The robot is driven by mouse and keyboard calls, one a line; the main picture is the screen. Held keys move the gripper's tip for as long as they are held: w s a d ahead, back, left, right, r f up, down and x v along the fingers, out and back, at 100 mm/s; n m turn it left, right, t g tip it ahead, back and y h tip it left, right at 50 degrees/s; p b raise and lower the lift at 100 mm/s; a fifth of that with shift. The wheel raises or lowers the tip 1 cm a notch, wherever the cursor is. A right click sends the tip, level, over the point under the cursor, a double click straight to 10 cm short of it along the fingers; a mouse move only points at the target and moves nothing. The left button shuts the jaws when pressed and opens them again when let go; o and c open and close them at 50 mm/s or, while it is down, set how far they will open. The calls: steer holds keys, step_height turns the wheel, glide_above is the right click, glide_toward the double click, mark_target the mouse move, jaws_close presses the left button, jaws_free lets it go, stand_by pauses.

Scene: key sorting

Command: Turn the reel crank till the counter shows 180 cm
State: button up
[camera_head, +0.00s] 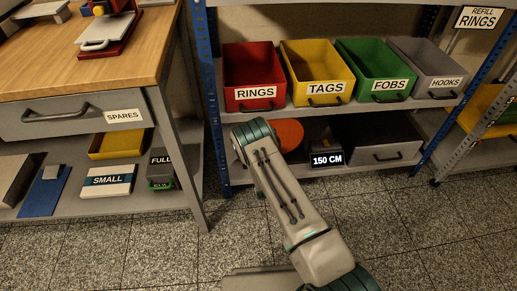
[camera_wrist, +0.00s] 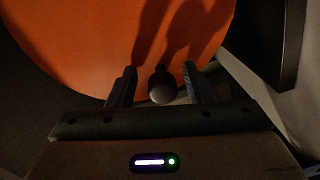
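The orange reel (camera_head: 291,132) stands on the lower shelf in the head view, partly hidden behind my arm. In the wrist view the reel's orange face (camera_wrist: 80,40) fills the upper part. A dark rounded crank knob (camera_wrist: 162,92) sits between the two fingers of my gripper (camera_wrist: 159,68). The fingers are apart, with a visible gap on each side of the knob, so my gripper is open around it. In the head view my gripper is hidden by my own arm. The rest of the crank is mostly hidden.
Bins for rings (camera_head: 243,107), tags (camera_head: 334,73), fobs (camera_head: 384,48) and hooks (camera_head: 421,51) stand on the shelf above. A grey drawer box (camera_head: 372,152) is right of the counter. A wooden workbench (camera_head: 130,68) stands at left. The tiled floor in front is clear.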

steer(key=shift+a, duration=0.2)
steer(key=shift+s, duration=0.15)
steer(key=s+p, duration=0.4)
steer(key=s, duration=0.9)
steer(key=shift+s+d+r, duration=0.3)
steer(key=shift+d, duration=0.05)
